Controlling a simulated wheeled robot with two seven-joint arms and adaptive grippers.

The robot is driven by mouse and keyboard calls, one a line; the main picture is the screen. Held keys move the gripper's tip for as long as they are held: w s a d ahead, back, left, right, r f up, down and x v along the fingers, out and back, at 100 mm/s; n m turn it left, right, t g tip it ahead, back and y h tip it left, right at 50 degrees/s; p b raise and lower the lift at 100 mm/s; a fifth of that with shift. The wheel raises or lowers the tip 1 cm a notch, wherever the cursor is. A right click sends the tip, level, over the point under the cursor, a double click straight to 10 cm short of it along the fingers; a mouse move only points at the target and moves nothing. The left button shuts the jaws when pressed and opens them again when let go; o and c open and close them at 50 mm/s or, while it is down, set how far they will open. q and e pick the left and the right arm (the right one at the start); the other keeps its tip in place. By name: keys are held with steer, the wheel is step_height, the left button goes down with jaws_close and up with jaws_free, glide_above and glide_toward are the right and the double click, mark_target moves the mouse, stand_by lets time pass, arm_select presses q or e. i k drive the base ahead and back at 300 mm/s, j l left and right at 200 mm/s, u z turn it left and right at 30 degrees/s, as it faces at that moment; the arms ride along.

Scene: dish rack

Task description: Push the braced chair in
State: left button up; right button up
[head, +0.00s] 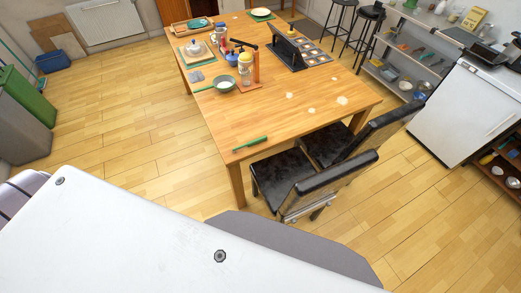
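Two dark chairs with black seats stand side by side at the near right edge of the wooden table (270,106). The nearer chair (281,178) has its backrest (338,174) toward the lower right. A crosspiece shows low on its back, but I cannot tell for sure whether it is the braced one. Its seat lies mostly outside the table edge. The farther chair (322,146) has its backrest (384,126) to the right, and its seat is partly behind the nearer backrest. Neither of my grippers is in view.
A green-handled utensil (250,144) lies at the table's near corner. A bowl (224,84), bottles and a dish rack (290,48) stand farther back. A white cabinet (462,110) is at right, bins (22,105) at left. Floor (140,150) left of the table is clear.

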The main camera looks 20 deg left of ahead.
mark_target(291, 187)
steer(key=i+j+z, duration=0.1)
steer(key=j+z, duration=0.3)
steer(key=j, duration=0.3)
steer(key=j+z, duration=0.45)
steer(key=j, duration=0.25)
steer(key=k+j+z, duration=0.15)
steer(key=j+z, duration=0.25)
steer(key=j, duration=0.35)
